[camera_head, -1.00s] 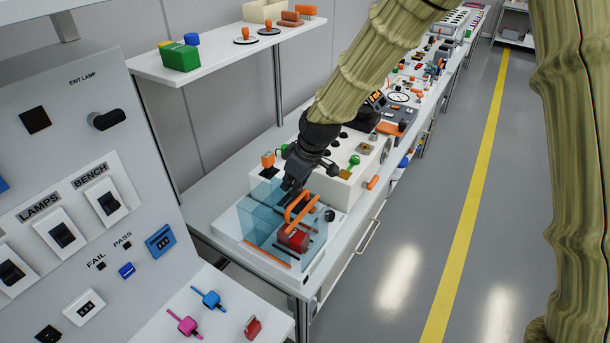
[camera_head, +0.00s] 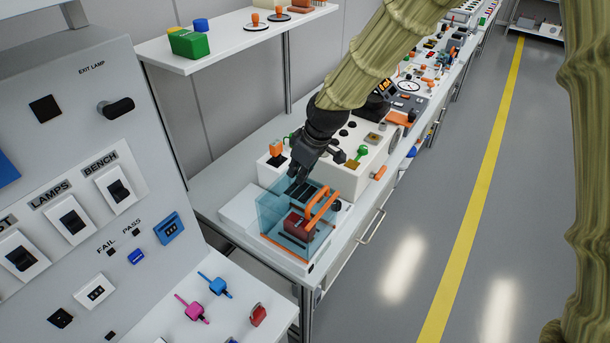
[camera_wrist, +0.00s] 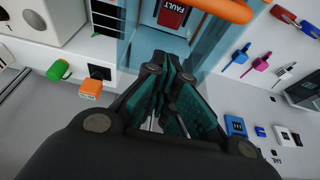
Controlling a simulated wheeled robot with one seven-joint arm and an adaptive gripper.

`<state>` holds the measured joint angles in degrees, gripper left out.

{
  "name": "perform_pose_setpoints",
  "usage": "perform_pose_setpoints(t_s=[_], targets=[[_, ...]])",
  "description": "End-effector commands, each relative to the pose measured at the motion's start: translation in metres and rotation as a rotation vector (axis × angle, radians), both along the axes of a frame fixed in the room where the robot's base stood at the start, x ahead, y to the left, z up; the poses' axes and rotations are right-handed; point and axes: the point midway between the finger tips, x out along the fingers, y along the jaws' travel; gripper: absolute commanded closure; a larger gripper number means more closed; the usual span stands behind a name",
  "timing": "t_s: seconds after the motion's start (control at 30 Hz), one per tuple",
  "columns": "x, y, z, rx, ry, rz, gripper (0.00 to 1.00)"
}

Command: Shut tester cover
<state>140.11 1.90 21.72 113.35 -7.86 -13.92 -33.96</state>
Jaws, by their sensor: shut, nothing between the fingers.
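The tester cover (camera_head: 270,215) is a clear teal box with an orange handle (camera_head: 322,205). It stands on the white tester base (camera_head: 240,207) around a red block (camera_head: 297,224). My gripper (camera_head: 298,176) is shut and empty at the cover's far side, near its top edge. In the wrist view my closed fingers (camera_wrist: 172,75) point at the teal cover wall (camera_wrist: 210,48); the red block marked FAULT (camera_wrist: 172,14) and the orange handle (camera_wrist: 228,8) show beyond. I cannot tell whether the fingertips touch the cover, or whether it sits fully down.
A white control box (camera_head: 345,160) with knobs stands just behind the cover. A grey switch panel (camera_head: 70,150) fills the left. A shelf (camera_head: 240,38) with a green box (camera_head: 188,43) hangs above the bench. The aisle floor (camera_head: 420,240) at right is clear.

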Motion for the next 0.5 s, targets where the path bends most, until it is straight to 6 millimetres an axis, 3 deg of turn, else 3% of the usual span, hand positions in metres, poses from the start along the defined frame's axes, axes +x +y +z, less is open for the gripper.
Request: perform_pose_setpoints(t_s=[0.5], targets=[[-0.012, -0.020, 0.060, 0.001, -0.004, -0.001, 1.00]])
